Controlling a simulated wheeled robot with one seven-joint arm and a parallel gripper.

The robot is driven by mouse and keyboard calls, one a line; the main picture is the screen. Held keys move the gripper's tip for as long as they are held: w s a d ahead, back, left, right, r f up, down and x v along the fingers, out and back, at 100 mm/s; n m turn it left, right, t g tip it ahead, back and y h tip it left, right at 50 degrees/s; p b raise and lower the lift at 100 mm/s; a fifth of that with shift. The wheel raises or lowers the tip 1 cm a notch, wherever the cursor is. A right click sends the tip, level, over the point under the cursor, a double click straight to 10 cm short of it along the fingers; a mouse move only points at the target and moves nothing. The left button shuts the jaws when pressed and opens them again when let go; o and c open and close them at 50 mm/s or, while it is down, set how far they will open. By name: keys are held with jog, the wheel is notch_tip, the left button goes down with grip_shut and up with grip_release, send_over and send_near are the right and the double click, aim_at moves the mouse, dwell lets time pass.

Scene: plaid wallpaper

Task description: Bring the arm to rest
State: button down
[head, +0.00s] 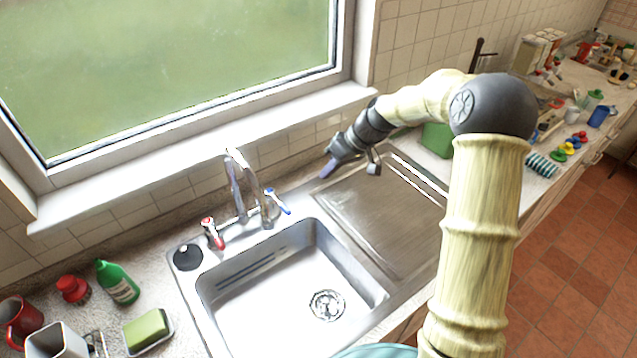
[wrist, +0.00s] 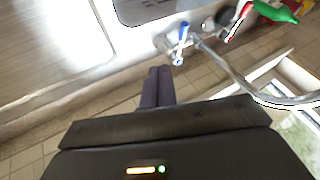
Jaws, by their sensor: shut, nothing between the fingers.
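My gripper (head: 328,169) is above the back edge of the sink's drainboard, to the right of the tap. Its fingers also show in the wrist view (wrist: 158,86); they are together, with nothing between them. My arm reaches from the lower right of the head view, bends at a dark joint and extends left toward the window wall. The gripper appears apart from the tap and the blue-handled valve (head: 278,201).
The sink basin (head: 290,285) is empty, with the drainboard (head: 385,215) bare on its right. A tap (head: 240,180) rises behind it. A green bottle (head: 118,283) and sponge (head: 147,329) stand left. A green box (head: 437,139) and several items crowd the right counter.

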jog(key=shift+d+r, duration=0.1)
jog(key=shift+r, duration=0.1)
jog(key=shift+s, duration=0.1)
jog(key=shift+s, duration=0.1)
jog(key=s+d+m+t+h, duration=0.1)
jog(key=s+d+m+h, duration=0.2)
jog(key=s, duration=0.9)
jog(key=s+d+m+h, duration=0.3)
jog(key=s+d, duration=0.4)
jog(key=s, duration=0.6)
jog(key=shift+m+t+h, duration=0.4)
jog(key=shift+m, duration=0.5)
jog(key=shift+d+r, duration=0.1)
